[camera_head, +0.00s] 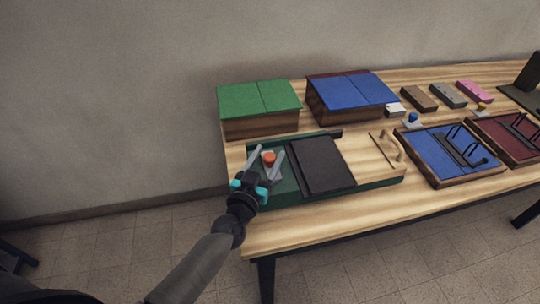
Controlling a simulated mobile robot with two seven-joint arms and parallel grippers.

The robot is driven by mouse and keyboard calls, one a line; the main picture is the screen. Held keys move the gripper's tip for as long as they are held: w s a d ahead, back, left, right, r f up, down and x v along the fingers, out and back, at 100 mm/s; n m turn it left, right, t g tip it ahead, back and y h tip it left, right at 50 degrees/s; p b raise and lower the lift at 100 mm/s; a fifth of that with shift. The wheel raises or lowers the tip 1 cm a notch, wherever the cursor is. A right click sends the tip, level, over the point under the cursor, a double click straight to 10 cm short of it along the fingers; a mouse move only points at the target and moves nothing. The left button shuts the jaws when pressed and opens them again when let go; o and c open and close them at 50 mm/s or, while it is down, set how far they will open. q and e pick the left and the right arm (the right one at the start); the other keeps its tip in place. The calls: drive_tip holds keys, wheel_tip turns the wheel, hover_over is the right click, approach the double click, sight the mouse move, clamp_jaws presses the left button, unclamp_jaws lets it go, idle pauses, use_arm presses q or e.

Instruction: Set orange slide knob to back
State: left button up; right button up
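The orange slide knob (269,158) stands in the left part of a dark green tray-like frame (290,188), beside a dark panel (321,164). My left gripper (267,154) is open. Its two fingers reach over the green frame, one on each side of the orange knob as seen from the head. I cannot tell whether either finger touches the knob. The track under the knob is too small to make out. My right gripper is not in view.
A green-lidded box (259,96) and a blue-lidded box (352,95) stand behind the frame. To the right are a blue tray (434,165), a red tray (496,138) and several small blocks. The table's front left strip is bare.

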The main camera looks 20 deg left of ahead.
use_arm(q)
drive_tip(key=shift+o, duration=0.8)
drive_tip(key=shift+d, duration=0.1)
drive_tip(key=s+p, duration=0.1)
drive_tip(key=s, duration=1.4)
drive_tip(key=shift+d, duration=0.1)
